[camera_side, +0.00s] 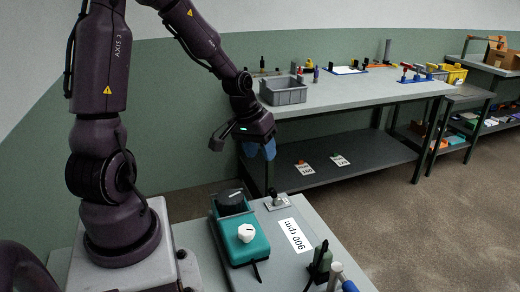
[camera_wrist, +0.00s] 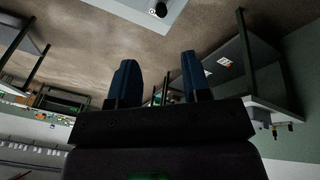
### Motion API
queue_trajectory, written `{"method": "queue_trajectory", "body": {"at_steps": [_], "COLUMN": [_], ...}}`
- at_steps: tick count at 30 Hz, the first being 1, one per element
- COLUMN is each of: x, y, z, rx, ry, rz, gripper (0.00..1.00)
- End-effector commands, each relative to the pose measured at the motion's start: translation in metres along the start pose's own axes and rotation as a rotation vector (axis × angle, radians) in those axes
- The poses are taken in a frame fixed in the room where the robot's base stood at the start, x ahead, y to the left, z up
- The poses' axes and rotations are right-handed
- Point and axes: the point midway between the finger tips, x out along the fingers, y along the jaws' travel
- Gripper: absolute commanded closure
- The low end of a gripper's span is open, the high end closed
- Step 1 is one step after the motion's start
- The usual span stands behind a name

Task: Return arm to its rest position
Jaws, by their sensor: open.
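My gripper (camera_side: 260,150) hangs above the floor gap between the near work surface and the long bench, below the bent forearm. Its blue fingers point down in the side view. In the wrist view my gripper (camera_wrist: 156,85) shows two blue fingers well apart with nothing between them. The wrist view is tilted, with the floor across its upper part.
A teal device with a white knob (camera_side: 246,233) and a "900 rpm" label (camera_side: 295,236) sit on the near surface (camera_side: 290,265). A grey bin (camera_side: 283,91) stands on the long bench (camera_side: 350,92). Open floor (camera_side: 430,200) lies to the right.

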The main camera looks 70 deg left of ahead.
Motion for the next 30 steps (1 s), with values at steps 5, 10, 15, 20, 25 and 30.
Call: {"method": "queue_trajectory", "body": {"at_steps": [5, 10, 15, 20, 25, 30], "x": [0.000, 0.000, 0.001, -0.028, -0.075, -0.124], "y": [0.000, 0.000, -0.003, -0.009, 0.012, 0.041], "z": [0.000, 0.000, 0.013, 0.039, 0.063, 0.093], "rx": [0.000, -0.001, 0.004, 0.056, 0.188, 0.344], "ry": [0.000, 0.001, -0.065, -0.125, -0.098, -0.004], "rz": [0.000, 0.000, -0.007, -0.090, -0.159, -0.154], "gripper": [0.56, 0.56, 0.56, 0.56, 0.56, 0.56]}}
